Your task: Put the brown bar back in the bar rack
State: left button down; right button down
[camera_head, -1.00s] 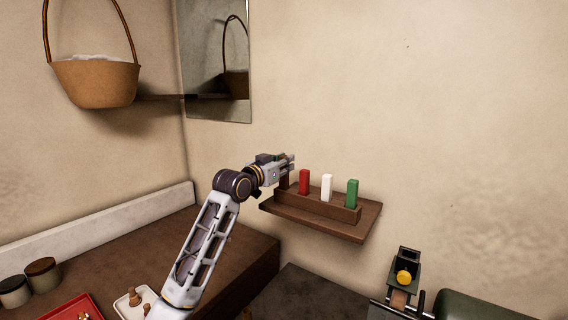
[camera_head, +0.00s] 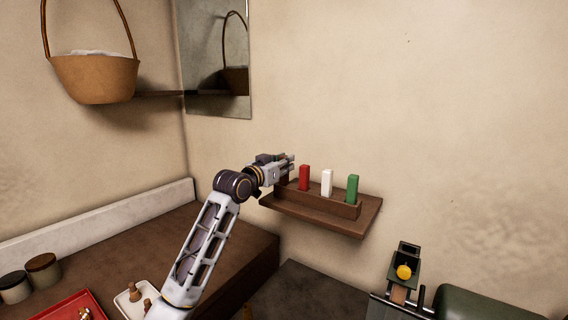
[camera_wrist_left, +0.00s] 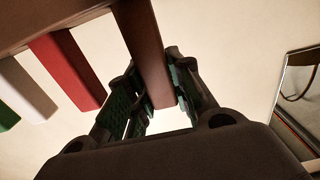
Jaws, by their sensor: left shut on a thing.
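The bar rack (camera_head: 336,208) is a dark wooden block on a small wall shelf. A red bar (camera_head: 304,178), a white bar (camera_head: 327,183) and a green bar (camera_head: 352,188) stand upright in it. My left gripper (camera_head: 287,164) is at the rack's left end. In the left wrist view, it is shut on the brown bar (camera_wrist_left: 145,45), between its green pads. My right gripper is not in view.
The red bar (camera_wrist_left: 66,70) stands closest to the gripper. A red tray (camera_head: 75,306), a white dish (camera_head: 133,299) and jars (camera_head: 42,268) are at the lower left. The wall right of the rack is clear.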

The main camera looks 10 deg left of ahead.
pick_arm(q)
jog(key=shift+f+b, duration=0.3)
jog(key=shift+f, duration=0.5)
jog(key=c, duration=1.2)
grip_release()
jog(key=shift+s, duration=0.1)
jog(key=shift+v, duration=5.9)
jog(key=shift+f, duration=0.1)
